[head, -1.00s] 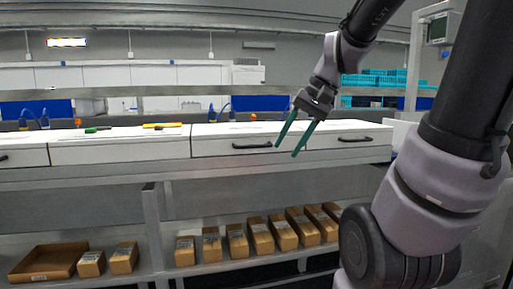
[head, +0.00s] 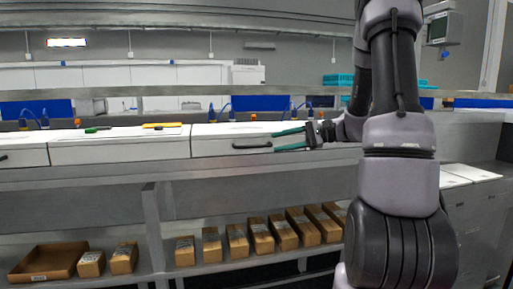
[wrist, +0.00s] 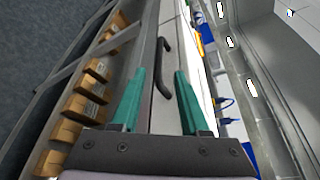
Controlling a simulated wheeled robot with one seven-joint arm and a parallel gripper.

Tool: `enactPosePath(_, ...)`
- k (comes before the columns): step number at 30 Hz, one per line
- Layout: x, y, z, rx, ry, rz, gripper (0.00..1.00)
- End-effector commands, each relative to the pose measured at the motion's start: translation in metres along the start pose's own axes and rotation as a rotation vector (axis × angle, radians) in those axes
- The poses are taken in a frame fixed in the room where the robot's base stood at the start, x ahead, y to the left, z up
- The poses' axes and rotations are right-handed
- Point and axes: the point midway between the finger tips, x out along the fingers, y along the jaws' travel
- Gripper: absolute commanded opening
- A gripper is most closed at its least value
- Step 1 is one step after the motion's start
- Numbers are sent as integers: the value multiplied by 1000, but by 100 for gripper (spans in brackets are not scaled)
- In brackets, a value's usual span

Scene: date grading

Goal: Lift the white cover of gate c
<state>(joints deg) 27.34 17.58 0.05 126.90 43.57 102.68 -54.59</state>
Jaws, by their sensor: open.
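A row of white covers with black bar handles runs along the bench; I cannot read which is gate c. The white cover (head: 215,148) nearest my gripper has a black handle (head: 252,146) on its front. My gripper (head: 275,142) is open, its two teal fingers pointing left, with the tips just right of that handle's right end. In the wrist view the handle (wrist: 164,68) lies ahead, between and beyond the open fingertips (wrist: 160,72). The fingers look empty. My arm hides the covers farther right in the head view.
A yellow tool (head: 165,126) and a green-handled tool (head: 97,130) lie on the left covers. Several cardboard boxes (head: 237,241) and an open carton (head: 48,262) stand on the lower shelf. A grey overhead shelf (head: 150,92) spans above the bench.

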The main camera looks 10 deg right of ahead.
Motion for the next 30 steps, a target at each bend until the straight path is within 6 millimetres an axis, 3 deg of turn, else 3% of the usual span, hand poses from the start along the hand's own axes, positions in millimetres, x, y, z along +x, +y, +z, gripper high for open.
enactPosePath(6, 45, 1, 1, 0, -4, 4, 45)
enactPosePath(12, 72, 1, 1, 0, -2, 3, 45)
enactPosePath(25, 82, 1, 0, 1, 1, 3, 45)
enactPosePath(28, 82, 1, 0, 1, 1, 3, 6)
enactPosePath(29, 82, 1, 0, 1, 1, 3, 0)
enactPosePath(30, 82, 1, 0, 1, 0, 3, 0)
